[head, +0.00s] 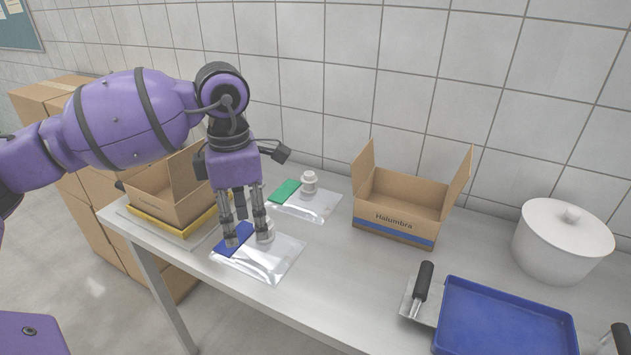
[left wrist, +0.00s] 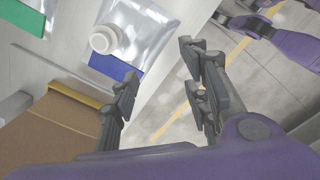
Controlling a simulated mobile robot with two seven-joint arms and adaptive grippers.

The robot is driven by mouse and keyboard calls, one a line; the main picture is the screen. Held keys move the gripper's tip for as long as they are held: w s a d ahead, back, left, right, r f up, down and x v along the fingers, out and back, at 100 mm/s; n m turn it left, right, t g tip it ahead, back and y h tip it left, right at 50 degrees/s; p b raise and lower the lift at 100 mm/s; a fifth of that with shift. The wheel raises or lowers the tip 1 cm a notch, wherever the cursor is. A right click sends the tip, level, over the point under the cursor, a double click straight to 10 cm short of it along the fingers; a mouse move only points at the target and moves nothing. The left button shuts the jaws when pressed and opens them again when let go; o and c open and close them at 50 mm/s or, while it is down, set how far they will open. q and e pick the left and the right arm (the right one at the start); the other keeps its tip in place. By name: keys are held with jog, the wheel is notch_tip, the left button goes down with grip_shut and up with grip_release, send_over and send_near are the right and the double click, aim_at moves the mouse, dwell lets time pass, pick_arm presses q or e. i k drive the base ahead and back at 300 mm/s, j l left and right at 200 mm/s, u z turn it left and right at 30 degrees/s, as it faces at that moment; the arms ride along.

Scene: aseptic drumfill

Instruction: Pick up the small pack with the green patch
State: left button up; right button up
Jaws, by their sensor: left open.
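The small pack with the green patch (head: 285,191) is a clear, flat pouch with a white spout. It lies on the table near the wall, and only its edge with the green patch (left wrist: 24,16) shows in the left wrist view. A similar pouch with a blue patch (head: 272,261) lies in front of it and also shows in the left wrist view (left wrist: 145,30). My left gripper (head: 246,238) points down over the blue-patch pack, near its blue patch and spout. Its jaws (left wrist: 160,80) are open, with nothing visible between them. I cannot tell if the fingertips touch the pack. My right gripper is not recognisable.
An open carton (head: 396,232) stands right of the packs. Another open carton (head: 165,195) sits on a yellow tray (head: 190,233) at left. Bare table lies before the carton.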

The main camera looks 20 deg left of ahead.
aim_at(305, 200)
jog(key=i, duration=1)
